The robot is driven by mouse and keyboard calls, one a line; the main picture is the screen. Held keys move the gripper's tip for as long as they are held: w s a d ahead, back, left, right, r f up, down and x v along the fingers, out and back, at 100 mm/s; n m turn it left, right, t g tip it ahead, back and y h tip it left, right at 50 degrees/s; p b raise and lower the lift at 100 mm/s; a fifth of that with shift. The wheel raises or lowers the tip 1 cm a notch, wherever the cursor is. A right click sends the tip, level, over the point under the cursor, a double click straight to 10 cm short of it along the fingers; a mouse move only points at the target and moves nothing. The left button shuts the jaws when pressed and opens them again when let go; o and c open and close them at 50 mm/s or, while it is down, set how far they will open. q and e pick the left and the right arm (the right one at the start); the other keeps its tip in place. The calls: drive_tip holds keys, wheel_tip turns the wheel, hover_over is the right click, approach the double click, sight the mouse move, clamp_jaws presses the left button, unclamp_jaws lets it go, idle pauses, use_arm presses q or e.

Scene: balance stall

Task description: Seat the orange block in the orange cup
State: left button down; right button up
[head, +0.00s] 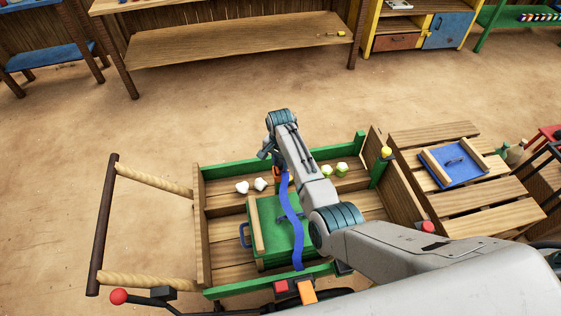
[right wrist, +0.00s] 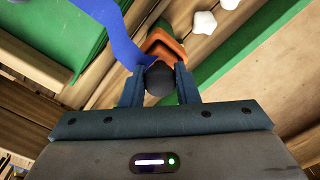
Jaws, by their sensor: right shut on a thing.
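My right gripper (right wrist: 161,77) is shut on a dark round knob (right wrist: 161,79), which sits between its fingertips. An orange piece (right wrist: 168,44), which I take to be the orange block, shows just beyond the knob. A bit of orange (head: 277,174) also shows beside the gripper in the head view, mostly hidden by the wrist. I cannot make out the orange cup for certain; the orange near the fingers is partly covered. Another orange box (head: 307,291) sits beside a red one at the cart's near edge. My left gripper is not in view.
A wooden cart with green rails (head: 230,293) lies under my right arm. A wavy blue strip (head: 291,215) runs beside a green panel (head: 268,228). White lumps (head: 242,187) and green-yellow lumps (head: 341,169) lie in the cart. A blue tray (head: 455,166) rests on slats at right.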

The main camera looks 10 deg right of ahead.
idle(0.3)
drive_tip(key=o, duration=1.1)
wheel_tip(320, 180, up, 11)
drive_tip(key=shift+f+b, duration=0.1)
drive_tip(key=shift+b, duration=0.85)
